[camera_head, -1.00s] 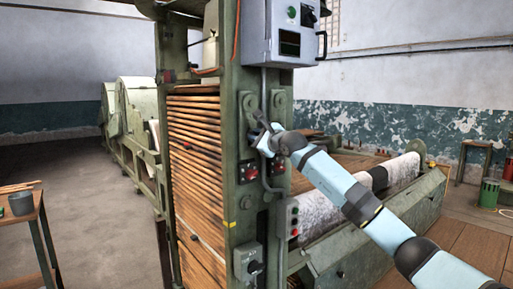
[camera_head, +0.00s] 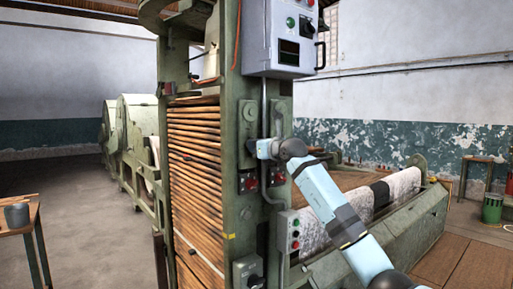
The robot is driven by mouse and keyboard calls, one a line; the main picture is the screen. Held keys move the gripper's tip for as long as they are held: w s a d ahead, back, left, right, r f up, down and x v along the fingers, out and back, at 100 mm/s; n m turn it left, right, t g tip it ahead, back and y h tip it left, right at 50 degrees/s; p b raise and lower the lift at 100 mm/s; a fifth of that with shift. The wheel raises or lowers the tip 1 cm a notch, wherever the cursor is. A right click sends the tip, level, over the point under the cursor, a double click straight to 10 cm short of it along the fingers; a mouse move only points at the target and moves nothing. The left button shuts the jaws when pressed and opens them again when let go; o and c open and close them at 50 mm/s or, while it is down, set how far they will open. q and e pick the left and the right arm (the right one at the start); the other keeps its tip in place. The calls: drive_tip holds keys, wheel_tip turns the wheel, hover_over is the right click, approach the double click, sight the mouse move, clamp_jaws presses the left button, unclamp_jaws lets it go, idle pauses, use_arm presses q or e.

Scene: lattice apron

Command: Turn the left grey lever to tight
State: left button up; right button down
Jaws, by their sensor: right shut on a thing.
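Two pivot plates sit side by side on the green machine post. The left grey lever's round pivot (camera_head: 249,111) shows on the left plate. The lever's lower part is largely hidden by my right gripper (camera_head: 254,148), which is shut on it below the pivot. The right plate (camera_head: 281,107) is just beyond, with its lower part behind my wrist. My right arm comes in from the lower right. I cannot read any tight mark. My left gripper is not in view.
A grey control box (camera_head: 279,38) hangs above the plates. Red-button switches (camera_head: 249,182) and a small button box (camera_head: 290,232) sit below my gripper. A stack of wooden slats (camera_head: 195,170) stands to the left. A side table (camera_head: 22,228) is at far left.

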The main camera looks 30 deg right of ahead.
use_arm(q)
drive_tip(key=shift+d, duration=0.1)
use_arm(e)
drive_tip(key=shift+m, duration=0.4)
drive_tip(key=c, duration=1.1)
unclamp_jaws()
drive_tip(key=shift+c, duration=0.2)
use_arm(q)
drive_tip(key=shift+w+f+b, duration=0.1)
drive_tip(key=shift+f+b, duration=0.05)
drive_tip(key=shift+b, duration=0.55)
use_arm(e)
drive_tip(key=s+d, duration=0.1)
drive_tip(key=s, duration=1.2)
drive_tip(key=shift+s, duration=0.35)
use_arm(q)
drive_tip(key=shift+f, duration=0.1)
